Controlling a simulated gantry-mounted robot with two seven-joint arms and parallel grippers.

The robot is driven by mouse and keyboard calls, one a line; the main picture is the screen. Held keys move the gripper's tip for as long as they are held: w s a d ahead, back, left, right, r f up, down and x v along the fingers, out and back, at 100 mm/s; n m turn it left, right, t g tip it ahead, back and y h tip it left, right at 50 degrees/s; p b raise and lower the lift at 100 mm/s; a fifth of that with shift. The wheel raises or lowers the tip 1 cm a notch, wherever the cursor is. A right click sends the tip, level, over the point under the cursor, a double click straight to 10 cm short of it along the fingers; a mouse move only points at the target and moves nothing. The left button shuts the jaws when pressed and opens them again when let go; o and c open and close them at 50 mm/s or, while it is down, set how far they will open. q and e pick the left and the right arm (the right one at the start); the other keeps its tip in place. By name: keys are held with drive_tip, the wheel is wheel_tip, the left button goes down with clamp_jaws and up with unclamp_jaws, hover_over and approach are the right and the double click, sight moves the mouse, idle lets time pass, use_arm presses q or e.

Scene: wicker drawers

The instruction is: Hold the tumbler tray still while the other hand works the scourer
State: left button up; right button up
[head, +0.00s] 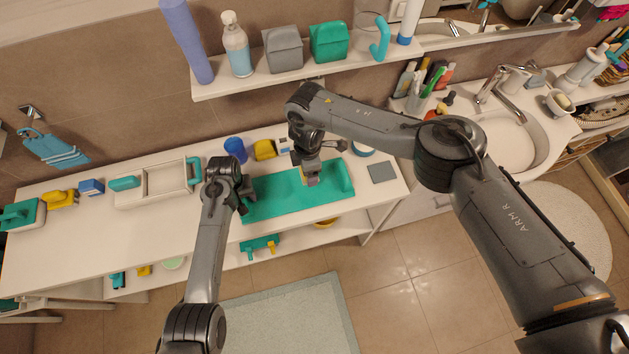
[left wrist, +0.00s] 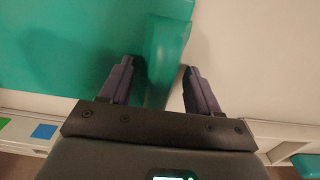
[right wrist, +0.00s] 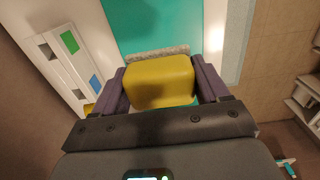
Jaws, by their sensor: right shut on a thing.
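The tumbler tray (head: 280,200) is a long, shallow teal tray on the white counter, with a raised wall at its right end. It also shows in the left wrist view (left wrist: 60,45) and right wrist view (right wrist: 150,22). My left gripper (head: 243,203) is at the tray's left end. In the left wrist view its fingers (left wrist: 160,85) stand apart on either side of the teal rim, with a gap visible. My right gripper (head: 311,177) is over the tray, shut on the scourer (right wrist: 160,82), a yellow block with a grey rough pad. Whether the pad touches the tray is unclear.
A blue cup (head: 236,148) and a yellow item (head: 265,150) stand behind the tray. A white caddy with teal handles (head: 155,185) is to the left. A flat grey square (head: 382,172) lies to the right. A loaded wall shelf (head: 300,75) hangs above.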

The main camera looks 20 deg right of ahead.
use_arm(q)
drive_tip(key=shift+o, duration=1.2)
drive_tip(key=shift+r, duration=0.1)
use_arm(e)
drive_tip(key=shift+r, duration=0.15)
use_arm(q)
wheel_tip(320, 180, up, 8)
drive_tip(key=p, duration=0.8)
drive_tip(key=shift+p, duration=0.4)
use_arm(e)
wheel_tip(320, 180, up, 8)
drive_tip(key=shift+r, duration=0.25)
